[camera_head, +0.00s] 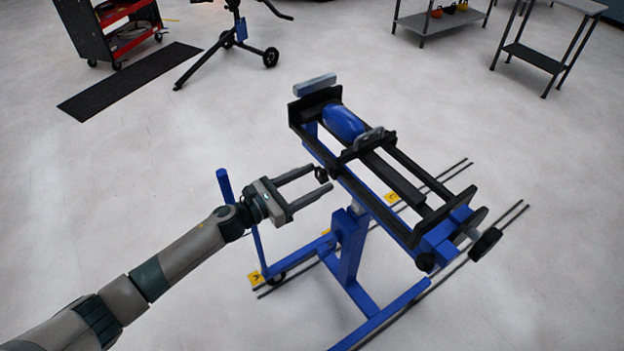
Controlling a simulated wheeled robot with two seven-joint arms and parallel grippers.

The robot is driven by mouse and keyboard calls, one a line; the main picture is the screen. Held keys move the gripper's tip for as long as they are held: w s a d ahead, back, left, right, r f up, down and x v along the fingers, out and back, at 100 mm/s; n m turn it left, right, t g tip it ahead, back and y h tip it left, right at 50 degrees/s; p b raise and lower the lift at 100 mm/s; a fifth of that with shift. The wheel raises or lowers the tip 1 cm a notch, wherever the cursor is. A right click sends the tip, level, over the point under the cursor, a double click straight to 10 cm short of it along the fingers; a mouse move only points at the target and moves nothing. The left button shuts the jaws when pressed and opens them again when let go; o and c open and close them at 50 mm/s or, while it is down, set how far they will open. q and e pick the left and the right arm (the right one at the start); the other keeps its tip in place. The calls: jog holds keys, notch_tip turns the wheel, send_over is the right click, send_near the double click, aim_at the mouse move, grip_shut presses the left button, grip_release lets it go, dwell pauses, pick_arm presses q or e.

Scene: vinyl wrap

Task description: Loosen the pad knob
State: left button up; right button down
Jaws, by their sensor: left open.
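A blue and black clamp stand (349,247) stands in the middle right, its long black frame slanting down to the right. A small black knob (321,174) is on the near side of this frame; I take it to be the pad knob. My left gripper (320,178) is open, with its two grey fingers pointing right. In the picture the knob lies between the fingertips; I cannot tell whether they touch it. A blue rounded pad (343,122) sits in the frame's upper part. My right gripper is out of view.
A black handwheel (485,244) and another dark knob (425,262) are at the frame's lower right end. Dark floor rails (452,180) run beneath the stand. A red tool cart (118,30), a black mat (130,81) and grey tables stand far back.

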pick_arm(q)
jog(key=c, duration=1.1)
jog(key=shift+o, duration=0.2)
